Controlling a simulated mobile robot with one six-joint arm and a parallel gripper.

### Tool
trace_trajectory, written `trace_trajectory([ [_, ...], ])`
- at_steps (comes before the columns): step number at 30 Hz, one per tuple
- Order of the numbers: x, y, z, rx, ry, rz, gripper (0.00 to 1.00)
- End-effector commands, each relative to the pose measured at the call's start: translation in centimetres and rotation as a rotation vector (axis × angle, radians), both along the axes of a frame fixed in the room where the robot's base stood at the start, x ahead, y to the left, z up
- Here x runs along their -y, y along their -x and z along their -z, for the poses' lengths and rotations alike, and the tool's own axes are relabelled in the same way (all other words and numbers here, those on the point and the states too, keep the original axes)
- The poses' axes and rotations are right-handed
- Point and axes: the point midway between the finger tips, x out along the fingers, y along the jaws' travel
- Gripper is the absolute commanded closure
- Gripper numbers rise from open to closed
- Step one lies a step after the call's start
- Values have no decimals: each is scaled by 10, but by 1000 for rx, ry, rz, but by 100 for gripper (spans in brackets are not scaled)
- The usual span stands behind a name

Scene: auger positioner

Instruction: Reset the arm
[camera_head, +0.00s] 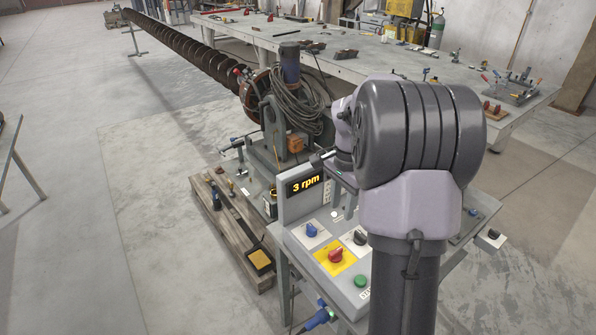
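My arm stands in the right foreground, bent over with its large grey joint up high. My gripper (344,204) hangs fingers down over the back part of the grey control panel (316,252), partly behind my arm. It seems to hold nothing, but its opening is too small to judge. The panel has a blue knob (311,230), a black knob (360,238), a red knob (336,255) on a yellow plate and a green button (361,281). A display (304,185) above it reads "3 rpm". My gripper looks apart from the knobs.
The positioner (290,110) with coiled cable stands behind the panel, and a long auger (185,45) runs back left. A wooden pallet (225,225) holds tools and a yellow pedal (260,259). A long workbench (390,62) stands behind. The left floor is mostly clear.

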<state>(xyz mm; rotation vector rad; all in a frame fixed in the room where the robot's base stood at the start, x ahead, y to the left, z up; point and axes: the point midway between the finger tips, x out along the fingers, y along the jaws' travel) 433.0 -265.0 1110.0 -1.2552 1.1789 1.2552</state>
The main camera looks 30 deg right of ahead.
Motion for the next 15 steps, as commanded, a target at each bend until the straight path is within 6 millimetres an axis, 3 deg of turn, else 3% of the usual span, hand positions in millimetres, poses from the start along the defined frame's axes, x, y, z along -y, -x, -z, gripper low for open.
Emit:
trace_trajectory([
  [2, -3, 0, -2, 5, 1, -9, 64],
  [5, -38, 1, -21, 55, 15, -107, 64],
  [8, -114, 20, -53, 162, 38, -331, 64],
  [10, -172, 48, -66, 251, 59, -518, 64],
  [12, -221, 83, -69, 339, 81, -696, 64],
  [15, -269, 130, -60, 449, 109, -904, 64],
])
